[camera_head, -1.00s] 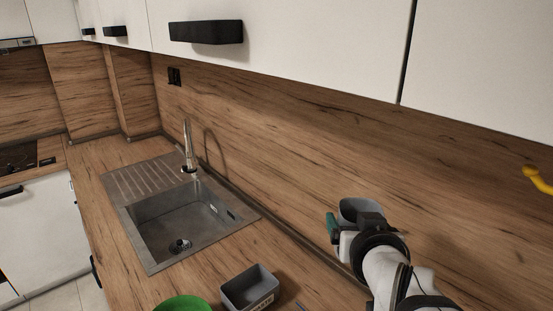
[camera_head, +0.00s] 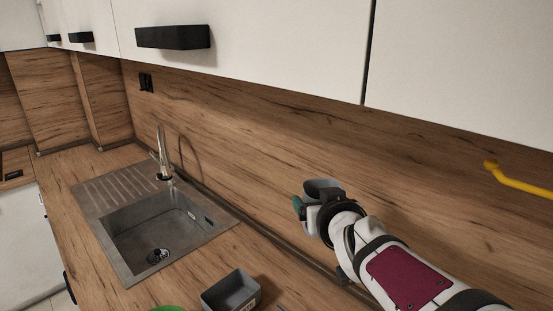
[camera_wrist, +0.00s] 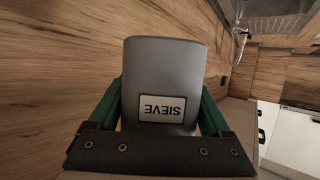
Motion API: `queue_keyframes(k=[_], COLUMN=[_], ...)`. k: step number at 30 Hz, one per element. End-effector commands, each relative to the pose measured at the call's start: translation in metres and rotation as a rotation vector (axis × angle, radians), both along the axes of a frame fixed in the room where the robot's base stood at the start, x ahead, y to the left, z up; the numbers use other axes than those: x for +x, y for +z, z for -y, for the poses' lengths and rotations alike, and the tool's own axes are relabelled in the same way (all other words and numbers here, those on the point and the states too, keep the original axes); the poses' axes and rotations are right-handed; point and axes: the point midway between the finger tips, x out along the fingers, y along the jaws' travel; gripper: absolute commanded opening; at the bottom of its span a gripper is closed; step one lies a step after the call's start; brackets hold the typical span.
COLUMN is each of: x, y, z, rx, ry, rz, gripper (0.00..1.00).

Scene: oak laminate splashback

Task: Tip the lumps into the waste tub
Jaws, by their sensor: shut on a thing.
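My gripper (camera_head: 318,197) is shut on a grey sieve (camera_head: 322,186) and holds it above the counter, in front of the wooden splashback. In the wrist view the sieve (camera_wrist: 165,70) sits between the two green fingers, and its SIEVE label reads upside down. The sieve's inside is hidden there, and I cannot make out any lumps in either view. The waste tub (camera_head: 231,304), a small grey open box with a partly cut-off label, stands on the counter at the bottom of the head view. The sieve is above it and to its right, apart from it.
A green thing (camera_head: 167,308) shows at the bottom edge, left of the tub. A steel sink (camera_head: 128,212) with a tap (camera_head: 163,155) lies farther back. White cupboards (camera_head: 270,40) hang above the splashback. A yellow bar (camera_head: 520,181) is at the right.

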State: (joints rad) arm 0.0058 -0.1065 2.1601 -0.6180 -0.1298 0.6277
Motion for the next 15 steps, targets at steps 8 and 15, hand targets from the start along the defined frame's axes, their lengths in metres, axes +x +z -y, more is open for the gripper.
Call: queue_keyframes(k=[8, 15], x=[0.089, 0.141], y=[-0.022, -0.107], z=[-0.051, -0.132], rx=[-0.042, -0.083], ry=[0.240, 0.618], rz=[0.002, 0.028], gripper=[0.16, 0.16])
